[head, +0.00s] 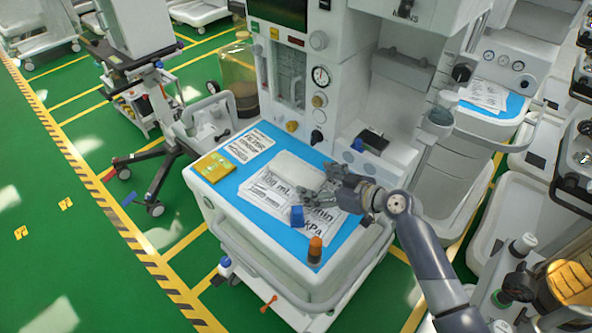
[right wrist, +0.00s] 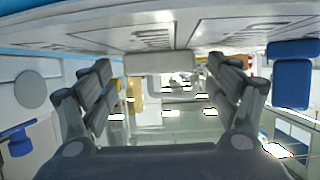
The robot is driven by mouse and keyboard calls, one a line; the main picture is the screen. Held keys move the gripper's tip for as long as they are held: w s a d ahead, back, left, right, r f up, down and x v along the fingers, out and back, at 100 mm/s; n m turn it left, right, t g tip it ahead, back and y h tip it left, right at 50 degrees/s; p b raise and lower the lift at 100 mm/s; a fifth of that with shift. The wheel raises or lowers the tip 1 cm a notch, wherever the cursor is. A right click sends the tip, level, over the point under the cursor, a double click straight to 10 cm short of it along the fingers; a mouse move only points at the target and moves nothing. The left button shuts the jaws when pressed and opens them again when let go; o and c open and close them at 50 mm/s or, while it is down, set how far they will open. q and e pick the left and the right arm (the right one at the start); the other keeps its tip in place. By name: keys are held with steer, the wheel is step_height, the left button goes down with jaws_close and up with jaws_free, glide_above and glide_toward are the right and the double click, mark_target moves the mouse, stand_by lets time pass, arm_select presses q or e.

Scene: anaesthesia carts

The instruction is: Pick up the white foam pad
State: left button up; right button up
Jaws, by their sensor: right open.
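The white foam pad (head: 298,170) lies on printed white sheets on the cart's blue-covered top, near the machine. My right gripper (head: 318,192) is just on the near right side of the pad, low over the sheets, with the arm coming in from the lower right. In the right wrist view my two fingers (right wrist: 168,95) are spread wide and empty. The pad (right wrist: 162,62) shows between and beyond them, apart from both, against the tabletop, which is along the top of that picture. My left gripper is in neither view.
A small blue block (head: 297,216) stands close beside my right gripper; it also shows in the wrist view (right wrist: 292,75). An orange-capped vial (head: 315,250) stands at the near edge. A yellow packet (head: 213,166) and a printed card (head: 248,146) lie left. The machine (head: 285,75) rises behind.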

steer(key=shift+w+a+f, duration=0.2)
steer(key=shift+w+a, duration=0.05)
steer(key=shift+a, duration=0.1)
steer(key=shift+s+d, duration=0.1)
steer(key=c, duration=1)
steer(key=shift+o, duration=0.2)
steer(key=shift+f, duration=0.1)
